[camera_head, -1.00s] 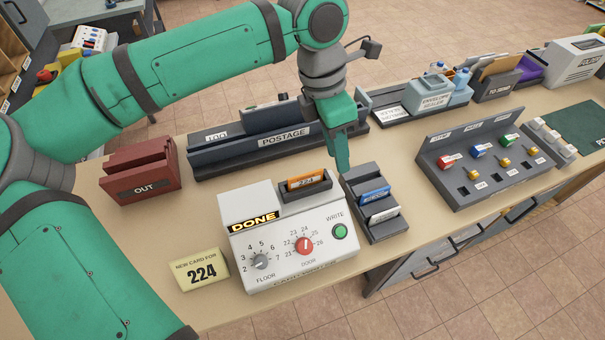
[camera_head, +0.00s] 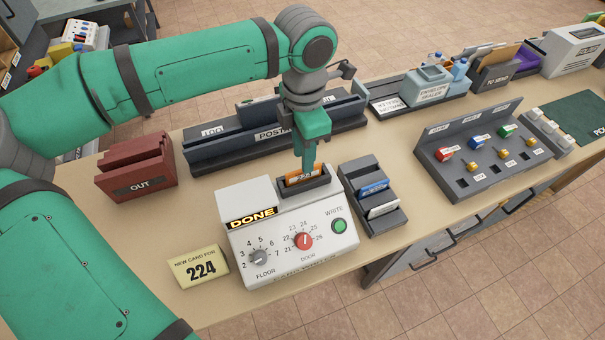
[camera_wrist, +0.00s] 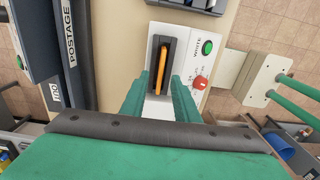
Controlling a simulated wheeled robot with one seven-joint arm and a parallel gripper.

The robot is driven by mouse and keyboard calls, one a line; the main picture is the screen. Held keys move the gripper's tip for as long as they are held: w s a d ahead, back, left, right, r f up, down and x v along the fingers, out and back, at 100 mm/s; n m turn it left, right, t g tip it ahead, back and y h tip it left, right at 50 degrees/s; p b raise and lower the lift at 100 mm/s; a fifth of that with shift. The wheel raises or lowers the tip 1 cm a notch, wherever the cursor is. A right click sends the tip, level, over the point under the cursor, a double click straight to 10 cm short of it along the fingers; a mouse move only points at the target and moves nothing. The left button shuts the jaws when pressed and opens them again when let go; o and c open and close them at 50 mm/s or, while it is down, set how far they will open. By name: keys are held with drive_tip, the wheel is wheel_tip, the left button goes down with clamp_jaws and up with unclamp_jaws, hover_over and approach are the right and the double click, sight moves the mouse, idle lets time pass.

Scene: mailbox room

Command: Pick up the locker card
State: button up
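The orange locker card (camera_head: 302,174) stands on edge in the dark slot holder on top of the white card writer (camera_head: 262,212). It also shows in the wrist view (camera_wrist: 161,69) as a thin orange edge. My gripper (camera_head: 304,165) points down right over the card and hides part of it. In the wrist view my two green fingers (camera_wrist: 160,95) are apart, one to each side of the card's line, with a gap between them. I cannot tell whether either finger touches the card. The writer's display reads DONE.
A rack with blue and white cards (camera_head: 374,195) stands close to the writer's right. The red OUT tray (camera_head: 137,168) and the POSTAGE rack (camera_head: 215,150) lie behind and left. A yellow sign (camera_head: 198,268) reads NEW CARD FOR 224. A key panel (camera_head: 480,150) stands farther right.

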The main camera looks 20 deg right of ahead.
sight(304, 177)
wheel_tip(304, 177, down, 4)
drive_tip(key=shift+s+f, duration=0.1)
clamp_jaws()
drive_tip(key=shift+r, duration=0.2)
